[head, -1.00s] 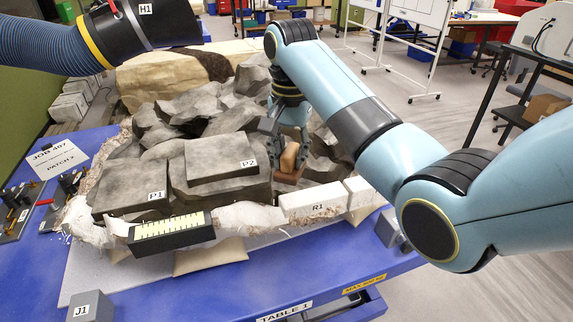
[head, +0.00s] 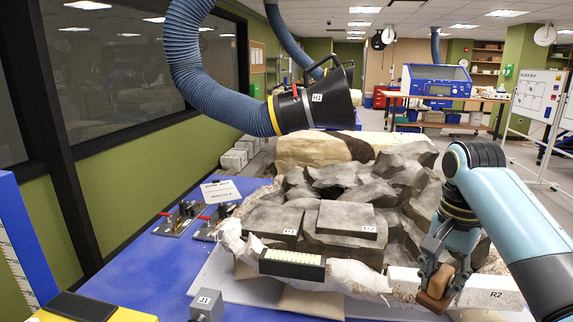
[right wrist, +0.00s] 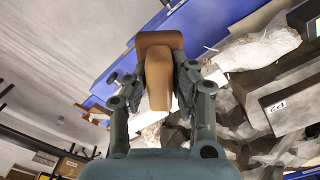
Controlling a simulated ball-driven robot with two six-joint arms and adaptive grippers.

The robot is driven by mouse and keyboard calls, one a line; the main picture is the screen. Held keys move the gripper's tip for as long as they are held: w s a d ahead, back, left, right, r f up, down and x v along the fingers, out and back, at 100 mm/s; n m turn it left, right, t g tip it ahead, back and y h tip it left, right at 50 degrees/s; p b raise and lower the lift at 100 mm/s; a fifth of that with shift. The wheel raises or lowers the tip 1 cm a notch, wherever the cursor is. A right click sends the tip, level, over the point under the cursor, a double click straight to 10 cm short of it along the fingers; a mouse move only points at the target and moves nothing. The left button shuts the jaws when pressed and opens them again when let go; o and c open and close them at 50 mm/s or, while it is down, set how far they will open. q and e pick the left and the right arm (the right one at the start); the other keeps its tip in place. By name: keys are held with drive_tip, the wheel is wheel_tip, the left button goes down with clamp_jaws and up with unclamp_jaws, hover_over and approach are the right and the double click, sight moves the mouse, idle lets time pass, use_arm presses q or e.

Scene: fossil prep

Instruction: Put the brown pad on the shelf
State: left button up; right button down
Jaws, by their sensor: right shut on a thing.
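The brown pad (head: 437,285) is a brown block with a lighter rounded grip. My right gripper (head: 436,262) is shut on it and holds it in front of the white blocks at the right edge of the rock. The right wrist view shows the pad (right wrist: 158,72) between both fingers (right wrist: 158,92), with the blue table edge beyond it. Flat grey rock slabs P1 (head: 272,224) and P2 (head: 346,221) lie to its left. I cannot tell which surface is the shelf. My left gripper is not in view.
A black hose hood H1 (head: 318,106) hangs over the rock's back left. A black box with pale bars (head: 292,265) lies at the rock's front. White block R2 (head: 490,293) is at right, grey block J1 (head: 206,305) at front left.

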sight(433, 293)
drive_tip(key=shift+f+b, duration=0.35)
drive_tip(key=shift+f, duration=0.3)
drive_tip(key=f+b, duration=0.1)
drive_tip(key=w+f+b, duration=0.1)
drive_tip(key=f, duration=0.1)
drive_tip(key=shift+b, duration=0.3)
drive_tip(key=f+b, duration=0.4)
drive_tip(key=shift+s+f, duration=0.15)
drive_tip(key=shift+s, duration=0.1)
wheel_tip(433, 293, down, 17)
drive_tip(key=b, duration=1.6)
drive_tip(key=shift+s, duration=0.1)
